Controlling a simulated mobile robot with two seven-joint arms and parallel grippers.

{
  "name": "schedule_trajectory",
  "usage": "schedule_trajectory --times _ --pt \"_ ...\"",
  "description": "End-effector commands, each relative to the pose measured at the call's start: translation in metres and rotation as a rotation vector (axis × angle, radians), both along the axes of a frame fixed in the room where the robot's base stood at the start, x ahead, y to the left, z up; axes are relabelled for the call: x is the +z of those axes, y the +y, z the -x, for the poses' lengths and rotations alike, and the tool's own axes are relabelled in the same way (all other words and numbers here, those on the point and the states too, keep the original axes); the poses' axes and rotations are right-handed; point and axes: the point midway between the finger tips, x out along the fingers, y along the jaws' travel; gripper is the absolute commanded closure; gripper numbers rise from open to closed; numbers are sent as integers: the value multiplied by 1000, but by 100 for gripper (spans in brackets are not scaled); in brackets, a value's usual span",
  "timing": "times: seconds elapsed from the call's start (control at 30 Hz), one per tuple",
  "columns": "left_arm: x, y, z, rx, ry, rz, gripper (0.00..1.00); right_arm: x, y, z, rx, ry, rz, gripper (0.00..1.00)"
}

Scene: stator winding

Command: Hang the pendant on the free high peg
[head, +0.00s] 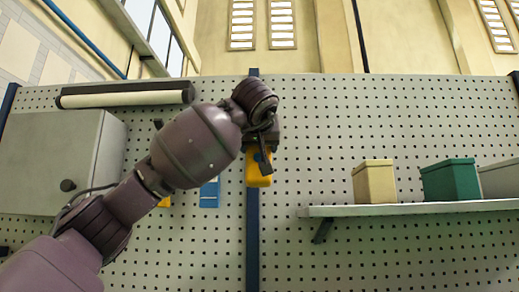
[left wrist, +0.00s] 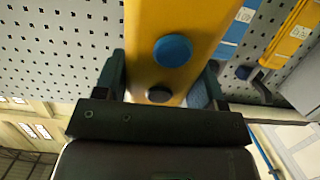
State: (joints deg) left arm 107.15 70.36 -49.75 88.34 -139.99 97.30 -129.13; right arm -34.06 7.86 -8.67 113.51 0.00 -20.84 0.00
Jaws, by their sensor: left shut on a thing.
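My left gripper (head: 262,148) is raised in front of the pegboard, shut on a yellow pendant (head: 259,171). In the left wrist view the yellow pendant (left wrist: 172,20) sits between the two fingers, with a blue button and a dark button on its face. The pendant hangs below the gripper in the head view, before a dark blue upright. I cannot tell whether it touches the board. The free high peg cannot be made out clearly; a small dark fitting (head: 158,124) shows on the board to the left. My right gripper is not in view.
A blue pendant (head: 209,194) and another yellow one (head: 165,202) hang lower left, partly behind my arm. A grey cabinet (head: 50,160) and a dark-capped roll (head: 125,95) are at left. A shelf (head: 400,210) with a tan box (head: 374,182) and green box (head: 450,181) is at right.

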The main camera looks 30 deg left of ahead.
Motion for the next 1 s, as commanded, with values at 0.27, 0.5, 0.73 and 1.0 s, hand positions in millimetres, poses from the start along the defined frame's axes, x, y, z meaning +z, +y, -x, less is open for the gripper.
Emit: schedule_trajectory --times 0.27,0.5,0.73,1.0 --pt "0 3 -5 -1 -4 -1 75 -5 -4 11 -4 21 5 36" --pt "-1 8 -14 -2 -3 0 75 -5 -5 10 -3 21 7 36" --pt "-2 14 -23 -1 -4 -1 75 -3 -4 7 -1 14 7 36" --pt "-3 21 -34 -1 -4 -1 75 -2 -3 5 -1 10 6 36"
